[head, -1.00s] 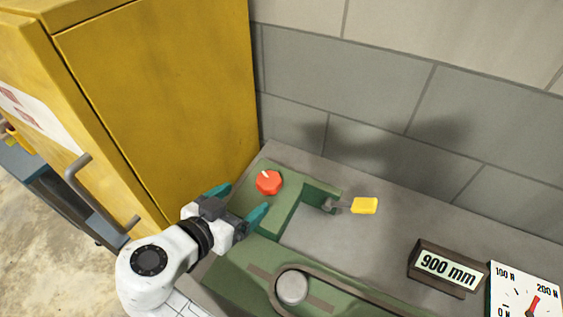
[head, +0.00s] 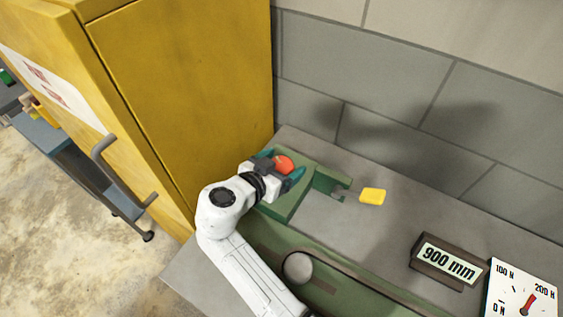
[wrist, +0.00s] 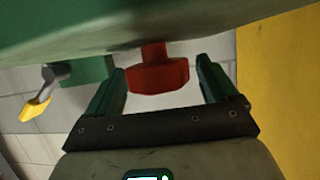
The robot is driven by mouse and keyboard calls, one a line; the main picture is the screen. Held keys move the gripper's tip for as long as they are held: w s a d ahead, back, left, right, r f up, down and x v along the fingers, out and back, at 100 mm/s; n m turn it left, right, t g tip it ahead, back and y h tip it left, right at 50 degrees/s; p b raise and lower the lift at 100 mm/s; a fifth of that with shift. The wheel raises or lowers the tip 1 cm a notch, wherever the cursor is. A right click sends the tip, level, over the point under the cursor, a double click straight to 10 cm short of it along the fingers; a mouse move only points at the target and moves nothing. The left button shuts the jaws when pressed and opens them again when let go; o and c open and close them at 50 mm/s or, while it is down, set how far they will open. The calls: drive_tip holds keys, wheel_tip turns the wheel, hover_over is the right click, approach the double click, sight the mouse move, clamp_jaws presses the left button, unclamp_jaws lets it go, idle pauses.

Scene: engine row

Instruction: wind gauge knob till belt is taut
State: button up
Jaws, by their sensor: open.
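The red knob (head: 284,163) sits on the far end of the green machine (head: 290,205). My gripper (head: 280,166) is open with one teal finger on each side of the knob. In the wrist view the knob (wrist: 160,76) hangs between the two open fingers (wrist: 162,85), with gaps visible on both sides. The belt (head: 375,293) runs by a round grey pulley (head: 298,266), partly hidden by my arm. The white dial gauge (head: 510,284) is at the lower right, cut off by the frame; its red needle leans up toward the 200 N side.
A yellow-tipped lever (head: 372,196) sticks out right of the knob. A display (head: 449,262) reads 900 mm. A yellow cabinet (head: 185,90) with a grey handle stands close on the left, a block wall (head: 420,60) behind. The grey bench top (head: 385,235) is clear in its middle.

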drive_tip(key=c, duration=1)
drive_tip(key=shift+o, duration=0.2)
drive_tip(key=shift+d+f+n+t+y+b, duration=0.1)
drive_tip(key=shift+f+n+t+y+b, duration=0.05)
drive_tip(key=shift+n+t+y+b, duration=0.65)
drive_tip(key=shift+n+y+b, duration=0.05)
drive_tip(key=shift+n+y, duration=0.45)
drive_tip(key=o, duration=1)
drive_tip(key=shift+c, duration=0.2)
drive_tip(key=b+v, duration=0.2)
drive_tip(key=v, duration=0.9)
